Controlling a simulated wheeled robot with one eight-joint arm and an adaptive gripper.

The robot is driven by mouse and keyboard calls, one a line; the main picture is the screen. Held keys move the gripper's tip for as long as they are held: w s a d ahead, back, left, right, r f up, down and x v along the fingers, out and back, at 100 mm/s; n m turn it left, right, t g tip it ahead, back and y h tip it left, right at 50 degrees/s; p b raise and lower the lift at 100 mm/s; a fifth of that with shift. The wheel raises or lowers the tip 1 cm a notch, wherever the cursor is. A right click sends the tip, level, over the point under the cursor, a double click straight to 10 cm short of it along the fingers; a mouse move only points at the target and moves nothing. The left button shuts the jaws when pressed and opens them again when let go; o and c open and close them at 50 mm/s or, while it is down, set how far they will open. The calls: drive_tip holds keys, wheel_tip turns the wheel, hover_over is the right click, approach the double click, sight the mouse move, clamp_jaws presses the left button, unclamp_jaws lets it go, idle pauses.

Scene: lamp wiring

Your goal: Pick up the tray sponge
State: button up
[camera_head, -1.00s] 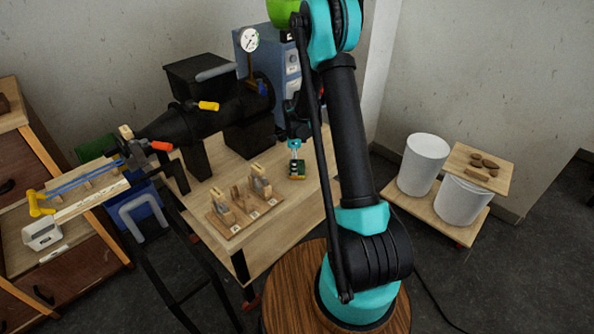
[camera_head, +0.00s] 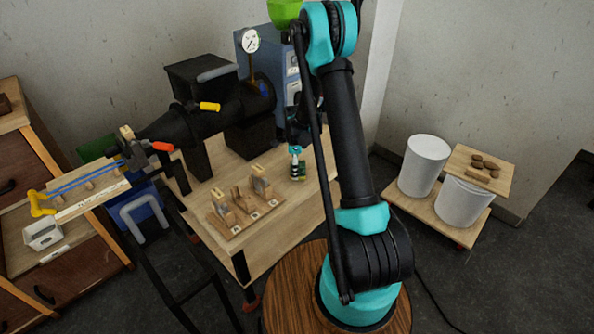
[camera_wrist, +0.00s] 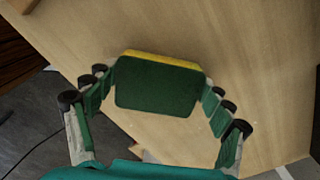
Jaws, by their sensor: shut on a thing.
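The tray sponge (camera_wrist: 157,86) is a green block with a yellow layer along its far edge. In the wrist view it sits between the two fingers of my gripper (camera_wrist: 158,88), which touch it on its left and right sides. My gripper is shut on the sponge. In the head view the gripper (camera_head: 296,160) points down over the right part of the wooden table (camera_head: 286,212), with the small sponge (camera_head: 297,178) at its tips. I cannot tell whether the sponge still touches the table top.
A wooden board (camera_head: 238,222) with several upright blocks stands left of my gripper on the table. A black machine with a dial gauge (camera_head: 249,40) and a blue box (camera_head: 288,75) stand behind.

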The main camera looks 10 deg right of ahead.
drive_tip(key=shift+r, duration=0.2)
wheel_tip(320, 180, up, 20)
drive_tip(key=shift+f, duration=0.15)
drive_tip(key=shift+o, duration=0.4)
drive_tip(key=c, duration=0.4)
